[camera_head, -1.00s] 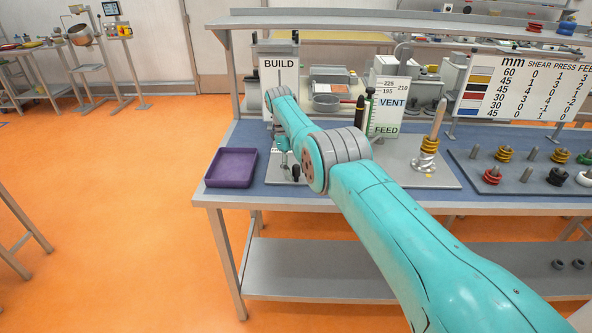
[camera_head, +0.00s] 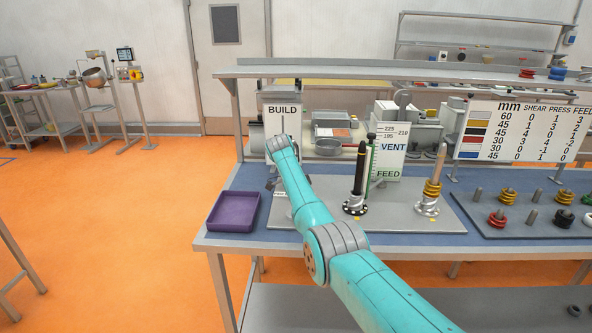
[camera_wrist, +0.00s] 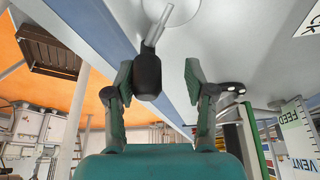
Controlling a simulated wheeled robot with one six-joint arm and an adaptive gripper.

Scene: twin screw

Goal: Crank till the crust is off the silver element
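Two upright shafts stand on the grey base plate (camera_head: 392,213). The black-tipped one carries a silver element (camera_head: 354,205) low down. The pale-tipped one carries yellow rings (camera_head: 432,190) above another silver element (camera_head: 427,208). I cannot make out crust on either. In the wrist view, a black crank knob (camera_wrist: 148,73) on a silver rod (camera_wrist: 157,25) lies between my fingers, close against the left one. My gripper (camera_wrist: 155,85) is open, with a clear gap between the knob and the right finger. In the head view my arm mostly hides the gripper, below the BUILD panel (camera_head: 282,118).
A purple tray (camera_head: 233,211) sits at the bench's left end. The VENT/FEED panel (camera_head: 389,148) stands behind the shafts. A rack (camera_head: 515,216) with pegs and coloured rings is on the right. A shelf (camera_head: 400,70) runs above the bench.

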